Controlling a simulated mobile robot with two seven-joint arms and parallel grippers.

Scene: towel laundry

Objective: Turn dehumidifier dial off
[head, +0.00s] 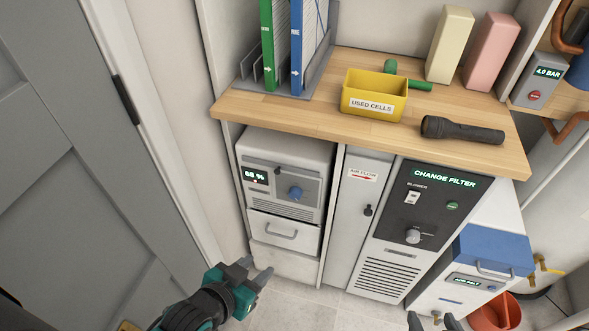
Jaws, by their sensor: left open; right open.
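The dehumidifier (284,178) is a white-grey unit under the left part of the wooden counter. Its small display (255,176) reads what looks like 68 %. A blue dial (295,193) is on its front panel; its exact setting is too small to tell. My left gripper (258,271) is open and empty, low in front of the unit, below and left of the dial and apart from it. My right gripper (432,321) is open at the bottom edge, with only its fingertips showing, in front of the cabinets on the right.
A blower panel (428,205) reading CHANGE FILTER stands to the right. The wooden counter (300,118) overhangs the units and holds a yellow USED CELLS bin (375,96) and a black flashlight (462,130). A grey door (75,150) is at left. A red bucket (497,313) is lower right.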

